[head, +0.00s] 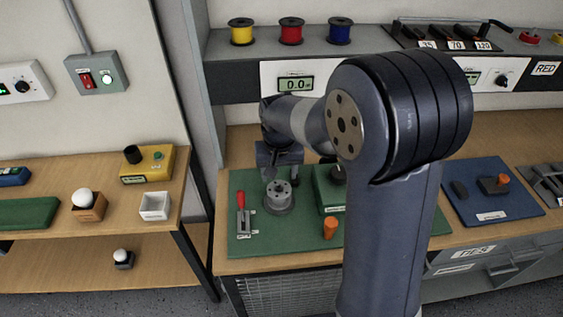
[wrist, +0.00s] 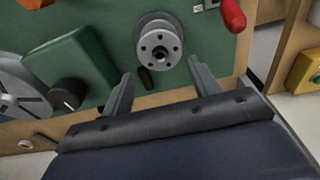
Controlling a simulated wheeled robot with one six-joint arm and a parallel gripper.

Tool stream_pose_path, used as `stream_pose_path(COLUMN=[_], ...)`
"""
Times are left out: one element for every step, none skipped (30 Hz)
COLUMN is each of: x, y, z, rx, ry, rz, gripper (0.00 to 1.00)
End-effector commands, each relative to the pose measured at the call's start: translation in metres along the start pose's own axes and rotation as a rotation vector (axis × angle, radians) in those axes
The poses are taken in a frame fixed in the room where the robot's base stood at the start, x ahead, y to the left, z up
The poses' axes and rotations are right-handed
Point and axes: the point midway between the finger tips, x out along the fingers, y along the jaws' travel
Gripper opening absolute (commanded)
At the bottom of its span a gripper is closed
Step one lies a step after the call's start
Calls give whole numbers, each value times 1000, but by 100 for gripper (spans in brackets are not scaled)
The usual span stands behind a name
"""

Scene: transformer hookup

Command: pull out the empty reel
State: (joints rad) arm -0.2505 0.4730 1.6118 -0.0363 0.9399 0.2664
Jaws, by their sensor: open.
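The empty reel (head: 279,195) is a bare grey spool with a ring of holes in its flange. It sits upright on the green board (head: 248,245) in the head view. The wrist view shows its holed face and dark centre (wrist: 159,48) just beyond the fingertips. My gripper (wrist: 160,68) is open, its fingers spread to either side below the reel in that picture, with nothing between them. In the head view my gripper (head: 279,158) is above and behind the reel, partly hidden by my own arm. I cannot tell whether a finger touches the reel.
A red-handled lever (head: 240,205) stands left of the reel, and a green box with a black knob (head: 328,190) close on its right. An orange knob (head: 331,228) is in front. Yellow (head: 241,31), red (head: 291,31) and blue (head: 341,31) spools stand on the shelf above.

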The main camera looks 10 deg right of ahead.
Motion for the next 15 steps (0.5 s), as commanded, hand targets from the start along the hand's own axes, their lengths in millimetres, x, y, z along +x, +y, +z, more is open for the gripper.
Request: stream_pose_path(x=[7,12,19,24,30,38,44,49,56,61,66,72,76,79,84], y=[0,1,1,1,1,1,1,1,1,1,1,1,1,1,1], z=[1,1,2,1,1,1,2,2,2,2,2,2,2,1,1], rx=[0,0,0,0,0,0,0,0,0,0,0,0,0,0,0], ry=[-5,-5,-6,-6,-6,-6,-6,-6,-6,-6,-6,-5,-5,-3,-4], rz=[1,2,2,2,2,2,2,2,2,1,1,1,1,1,1], gripper=[58,58,58,58,58,58,58,58,58,58,58,58,58,58,58])
